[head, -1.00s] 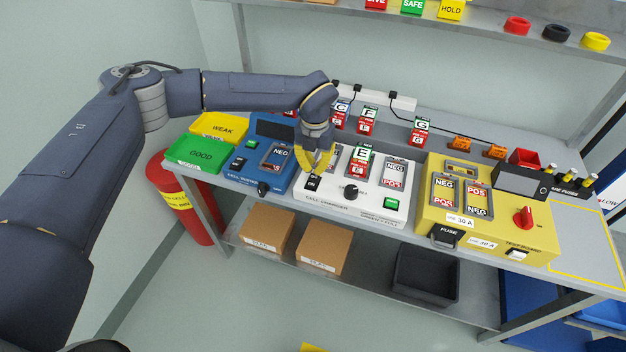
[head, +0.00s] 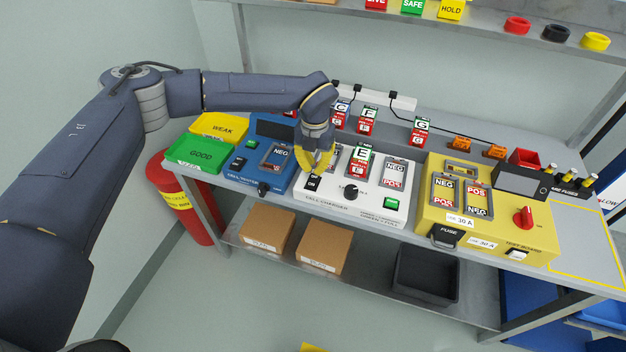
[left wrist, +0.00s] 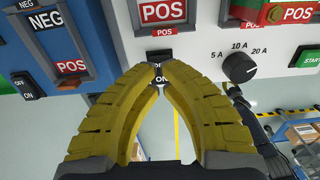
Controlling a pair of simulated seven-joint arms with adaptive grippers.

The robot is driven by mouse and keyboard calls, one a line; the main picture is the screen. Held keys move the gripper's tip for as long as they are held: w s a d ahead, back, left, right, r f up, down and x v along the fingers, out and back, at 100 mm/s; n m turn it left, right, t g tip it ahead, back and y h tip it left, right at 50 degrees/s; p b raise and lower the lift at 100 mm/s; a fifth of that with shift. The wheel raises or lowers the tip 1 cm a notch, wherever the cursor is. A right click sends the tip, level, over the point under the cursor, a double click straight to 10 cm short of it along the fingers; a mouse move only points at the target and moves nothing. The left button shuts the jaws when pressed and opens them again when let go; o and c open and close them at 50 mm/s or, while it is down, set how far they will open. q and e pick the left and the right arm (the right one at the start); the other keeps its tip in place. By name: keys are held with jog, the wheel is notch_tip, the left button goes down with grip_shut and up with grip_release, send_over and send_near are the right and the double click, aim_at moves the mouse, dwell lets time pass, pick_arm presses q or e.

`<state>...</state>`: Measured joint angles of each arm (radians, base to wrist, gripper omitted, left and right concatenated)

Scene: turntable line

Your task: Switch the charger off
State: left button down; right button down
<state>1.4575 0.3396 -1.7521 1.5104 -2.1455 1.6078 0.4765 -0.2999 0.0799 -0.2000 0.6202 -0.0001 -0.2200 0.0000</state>
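The cell charger (head: 335,205) is a white box in the middle of the bench, with a black knob (head: 351,191), a green start button (head: 391,203) and cell bays on top. Its black rocker switch (head: 313,182) sits at the front left; it also shows in the left wrist view (left wrist: 158,55), with ON lettering by it. My left gripper (head: 316,172) is right over this switch, yellow fingers pointing at it. In the left wrist view the fingertips (left wrist: 160,70) come together at the switch's near edge, nothing held between them. Whether they touch it I cannot tell. My right gripper is out of view.
A blue cell tester (head: 250,172) stands close left of the charger, and a yellow fuse board (head: 480,225) close right. Green (head: 195,155) and yellow (head: 222,127) trays are at the left end. Cells stand in a rack behind (head: 368,120).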

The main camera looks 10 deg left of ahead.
aim_at(314, 177)
pick_arm(q)
jog(key=shift+f, duration=1.9)
dwell(1.1)
jog(key=shift+r, duration=3.55)
jog(key=shift+d, duration=0.1)
